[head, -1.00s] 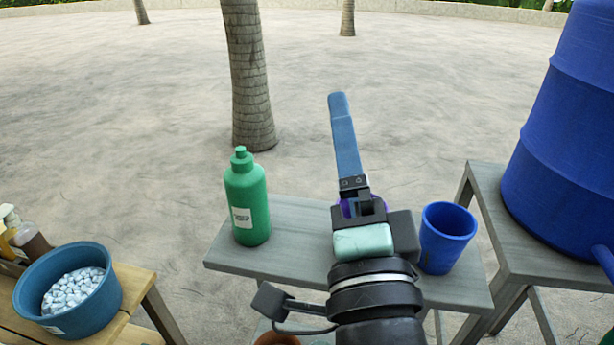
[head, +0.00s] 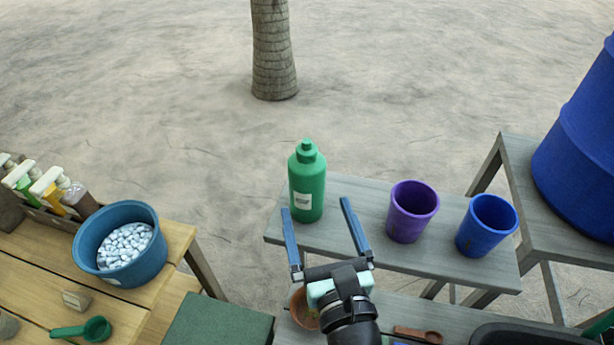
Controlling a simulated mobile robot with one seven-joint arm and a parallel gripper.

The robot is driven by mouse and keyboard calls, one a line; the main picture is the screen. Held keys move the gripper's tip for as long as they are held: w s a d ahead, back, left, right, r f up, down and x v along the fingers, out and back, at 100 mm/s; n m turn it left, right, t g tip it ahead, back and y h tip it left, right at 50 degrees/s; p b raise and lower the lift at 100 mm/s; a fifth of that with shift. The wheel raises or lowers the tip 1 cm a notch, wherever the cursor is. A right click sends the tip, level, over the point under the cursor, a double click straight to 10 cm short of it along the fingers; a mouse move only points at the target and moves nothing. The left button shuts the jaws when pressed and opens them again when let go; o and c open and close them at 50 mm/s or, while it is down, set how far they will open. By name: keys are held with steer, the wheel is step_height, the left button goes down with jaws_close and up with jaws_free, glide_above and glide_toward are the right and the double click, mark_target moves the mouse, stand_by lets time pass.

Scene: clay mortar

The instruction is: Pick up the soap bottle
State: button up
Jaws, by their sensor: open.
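A green bottle (head: 306,185) with a green cap and a white label stands upright on the grey table (head: 365,234); it looks like the soap bottle, though the label is too small to read. My gripper (head: 315,206) is open and empty, its two blue fingers pointing away toward the bottle. In the picture the fingertips lie on either side of the bottle's lower part. Whether they reach level with it in depth I cannot tell. The bottle is not held.
A purple cup (head: 412,211) and a blue cup (head: 487,226) stand right of the bottle. A blue barrel (head: 585,150) is on another table. At left are a blue basin (head: 122,245) of pale pebbles, several pump bottles (head: 48,190) and a green scoop (head: 95,329).

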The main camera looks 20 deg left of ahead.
mark_target(306, 181)
steer(key=p+x, duration=0.2)
steer(key=x, duration=0.5)
steer(key=shift+w+a, duration=0.25)
steer(key=shift+w, duration=0.1)
jaws_close()
